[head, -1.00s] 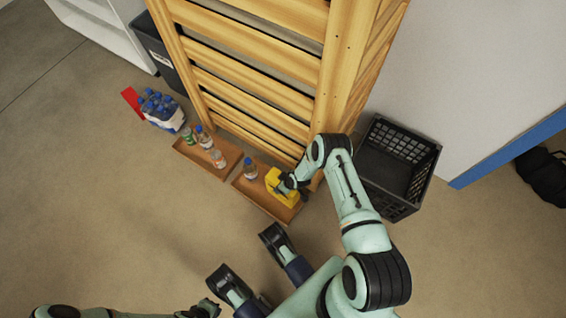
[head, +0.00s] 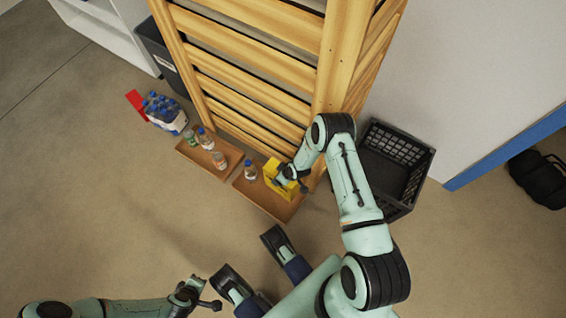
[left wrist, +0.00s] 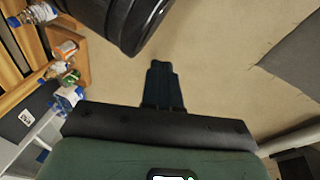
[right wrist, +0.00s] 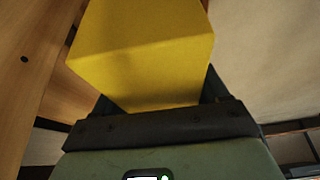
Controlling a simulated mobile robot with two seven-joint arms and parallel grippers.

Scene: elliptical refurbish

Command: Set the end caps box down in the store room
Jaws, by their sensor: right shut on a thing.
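A yellow box (head: 276,172), which I take to be the end caps box, is at the right end of a shallow wooden tray (head: 262,196) on the floor in the head view. My right gripper (head: 292,180) is shut on it. The box fills the upper middle of the right wrist view (right wrist: 145,50), between the fingers; whether its base touches the tray is hidden. My left gripper (head: 205,298) is low in the head view, apart from the tray. Its fingers (left wrist: 163,85) are together and empty in the left wrist view.
A tall slatted wooden rack (head: 250,75) stands behind the trays. A second tray (head: 192,152) holds bottles, and a lone bottle (head: 250,170) stands left of the box. A bottle pack (head: 168,115) sits further left. A black crate (head: 405,165) stands right of the rack.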

